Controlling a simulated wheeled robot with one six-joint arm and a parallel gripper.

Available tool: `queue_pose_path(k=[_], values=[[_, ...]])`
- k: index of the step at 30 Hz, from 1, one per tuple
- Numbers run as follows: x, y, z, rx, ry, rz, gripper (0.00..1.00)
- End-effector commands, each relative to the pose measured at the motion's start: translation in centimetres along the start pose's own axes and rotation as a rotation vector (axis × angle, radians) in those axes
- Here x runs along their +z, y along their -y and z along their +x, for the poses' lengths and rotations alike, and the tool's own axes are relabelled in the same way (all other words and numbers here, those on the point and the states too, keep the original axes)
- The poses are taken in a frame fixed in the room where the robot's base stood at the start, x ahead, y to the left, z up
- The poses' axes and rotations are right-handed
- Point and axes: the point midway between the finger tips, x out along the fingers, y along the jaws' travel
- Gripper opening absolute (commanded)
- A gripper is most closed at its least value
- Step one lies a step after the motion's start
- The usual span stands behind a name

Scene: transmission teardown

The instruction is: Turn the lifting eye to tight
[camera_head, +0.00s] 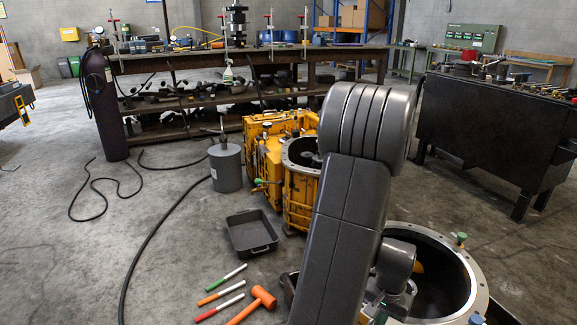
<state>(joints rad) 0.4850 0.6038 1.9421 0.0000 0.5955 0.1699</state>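My arm crosses the middle of the view and bends down to the lower right. Its wrist end, with part of my gripper (388,303), is low at the inner left side of a large round open metal housing (474,277). The fingertips are hidden or too small to make out, so I cannot see whether they hold anything. I cannot make out the lifting eye; my arm or the frame edge may hide it.
A yellow transmission casing (270,160) stands behind my arm. A dark tray (250,232), an orange mallet (252,305) and several coloured rods lie on the floor to the left. A grey canister (226,168) and black hoses are further left. Open floor lies right of the housing.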

Motion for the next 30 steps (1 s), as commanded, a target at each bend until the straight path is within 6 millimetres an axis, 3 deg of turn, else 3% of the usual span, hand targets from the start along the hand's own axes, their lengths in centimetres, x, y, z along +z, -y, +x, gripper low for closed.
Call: queue_pose_path(k=[30], values=[[-0.62, 0.28, 0.24, 0.000, 0.000, 0.000, 0.00]])
